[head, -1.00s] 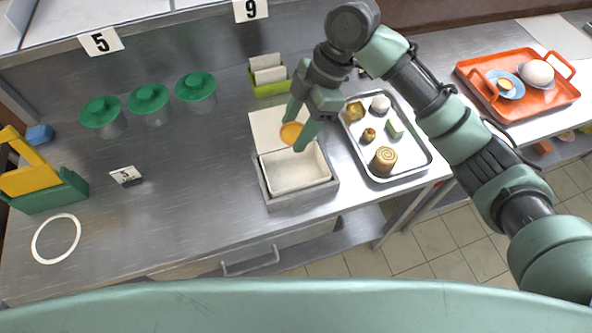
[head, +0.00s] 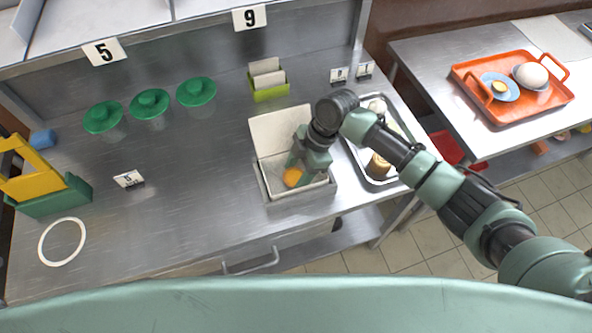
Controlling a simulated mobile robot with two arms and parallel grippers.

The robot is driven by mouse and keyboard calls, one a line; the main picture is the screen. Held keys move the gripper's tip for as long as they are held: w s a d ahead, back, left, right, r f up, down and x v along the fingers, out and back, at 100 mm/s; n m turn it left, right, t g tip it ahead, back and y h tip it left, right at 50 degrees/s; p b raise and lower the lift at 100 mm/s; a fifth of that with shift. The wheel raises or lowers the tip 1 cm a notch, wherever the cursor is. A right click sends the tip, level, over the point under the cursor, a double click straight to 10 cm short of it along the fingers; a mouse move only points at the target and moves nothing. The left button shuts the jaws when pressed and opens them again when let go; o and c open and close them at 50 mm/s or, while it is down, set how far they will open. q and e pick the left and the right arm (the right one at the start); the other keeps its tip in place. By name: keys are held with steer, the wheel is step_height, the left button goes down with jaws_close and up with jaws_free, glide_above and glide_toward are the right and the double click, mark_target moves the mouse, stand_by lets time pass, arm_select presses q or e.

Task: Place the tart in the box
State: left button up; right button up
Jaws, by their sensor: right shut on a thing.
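The tart (head: 292,177) is a small round orange piece. My right gripper (head: 300,176) is shut on it and holds it inside the outline of the open box, low over its interior. I cannot tell whether the tart touches the bottom. My gripper hides part of the box's right side. My left gripper is not in view.
A metal tray (head: 379,182) with pastries lies right of the box, partly behind my right arm. A green card holder (head: 269,91) stands behind the box. Several green-lidded containers (head: 150,103) and a white ring (head: 62,242) are at left. An orange tray (head: 530,111) is on the right table.

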steer(key=shift+f, duration=0.1)
steer(key=o, duration=1.1)
steer(key=shift+c, duration=0.2)
steer(key=b+v, duration=0.1)
steer(key=v, duration=1.1)
steer(key=shift+b, duration=0.4)
